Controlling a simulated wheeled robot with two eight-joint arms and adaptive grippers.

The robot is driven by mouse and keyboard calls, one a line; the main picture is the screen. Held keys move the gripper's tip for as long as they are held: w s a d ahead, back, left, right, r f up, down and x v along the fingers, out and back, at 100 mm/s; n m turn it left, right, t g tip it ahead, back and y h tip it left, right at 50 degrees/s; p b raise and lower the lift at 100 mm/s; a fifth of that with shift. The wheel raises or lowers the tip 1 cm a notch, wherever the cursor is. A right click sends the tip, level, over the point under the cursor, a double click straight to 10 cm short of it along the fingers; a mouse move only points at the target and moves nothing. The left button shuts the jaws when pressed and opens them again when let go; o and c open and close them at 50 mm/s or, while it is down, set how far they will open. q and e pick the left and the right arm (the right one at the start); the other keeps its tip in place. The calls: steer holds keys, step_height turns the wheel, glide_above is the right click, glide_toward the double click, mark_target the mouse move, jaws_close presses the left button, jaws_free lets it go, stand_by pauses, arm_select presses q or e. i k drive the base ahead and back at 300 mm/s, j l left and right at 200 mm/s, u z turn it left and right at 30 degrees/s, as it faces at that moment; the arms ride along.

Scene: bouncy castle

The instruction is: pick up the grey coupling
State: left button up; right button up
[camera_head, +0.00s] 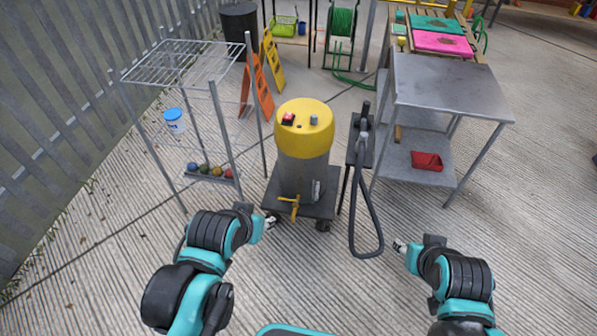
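A small grey cylindrical piece (314,120), which looks like the grey coupling, stands on the yellow lid (321,109) of a grey drum machine (303,172). I cannot tell whether it is loose or fixed there. My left gripper (271,222) is low in front of the machine's wheeled base, well below the lid and apart from the grey piece. My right gripper (398,246) is over the floor to the right of the hanging hose loop. Both grippers are small in view, and their finger opening is unclear. Neither visibly holds anything.
A black hose (372,210) hangs from a narrow stand (358,152) right of the machine. A wire rack (186,64) stands left, with a blue-lidded tub (174,120) and several balls. A metal table (448,83) with a red tray (427,161) below stands right. The front floor is clear.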

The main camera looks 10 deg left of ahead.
mark_target(363, 136)
steer(key=i+j+u, duration=0.1)
steer(key=i+u, duration=0.35)
steer(key=i, duration=0.9)
